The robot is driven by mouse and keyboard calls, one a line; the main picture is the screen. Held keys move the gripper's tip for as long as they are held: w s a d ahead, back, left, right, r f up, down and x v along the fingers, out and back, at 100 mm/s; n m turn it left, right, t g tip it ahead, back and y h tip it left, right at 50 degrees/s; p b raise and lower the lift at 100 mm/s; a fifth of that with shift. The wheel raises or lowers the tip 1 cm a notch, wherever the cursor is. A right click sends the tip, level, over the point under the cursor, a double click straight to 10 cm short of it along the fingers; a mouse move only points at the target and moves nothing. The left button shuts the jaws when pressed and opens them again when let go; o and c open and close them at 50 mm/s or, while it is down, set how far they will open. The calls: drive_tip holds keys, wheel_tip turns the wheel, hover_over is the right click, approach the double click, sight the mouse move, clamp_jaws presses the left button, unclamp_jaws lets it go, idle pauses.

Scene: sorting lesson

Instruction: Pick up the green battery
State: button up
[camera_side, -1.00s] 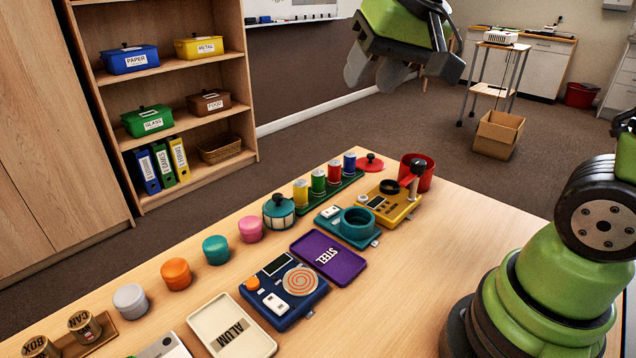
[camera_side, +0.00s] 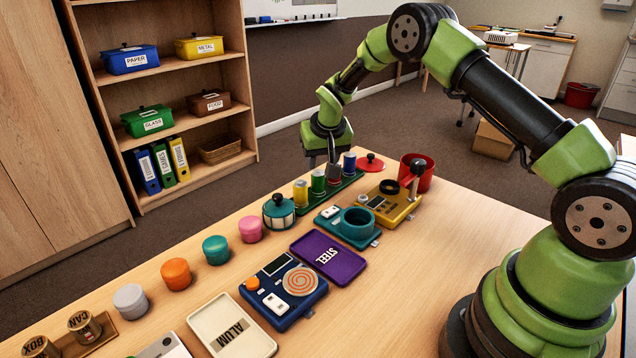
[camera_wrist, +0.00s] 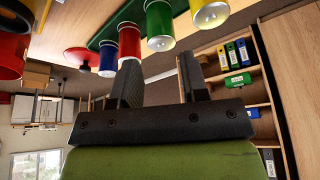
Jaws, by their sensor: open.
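The green battery (camera_side: 318,184) stands upright in a green rack (camera_side: 347,185), between a yellow battery (camera_side: 300,195) and a red battery (camera_side: 334,182). A blue battery (camera_side: 349,163) stands at the rack's far end. In the wrist view the green battery (camera_wrist: 159,22) shows beyond the gap between my fingers. My gripper (camera_side: 322,162) is open, pointing down over the rack, just above the green battery. One finger overlaps the top of the red battery in the side view; contact cannot be told. The gripper (camera_wrist: 160,75) holds nothing.
A teal lidded pot (camera_side: 279,212) stands left of the rack. A red lid (camera_side: 371,162) and red pot (camera_side: 417,173) are to its right. A teal device (camera_side: 346,225) and yellow device (camera_side: 389,204) lie in front. The purple STEEL tray (camera_side: 328,257) is empty.

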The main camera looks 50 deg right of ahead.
sight(319, 173)
drive_tip(key=shift+x, duration=3.35)
drive_tip(key=shift+s+a, duration=0.15)
drive_tip(key=shift+c, duration=0.5)
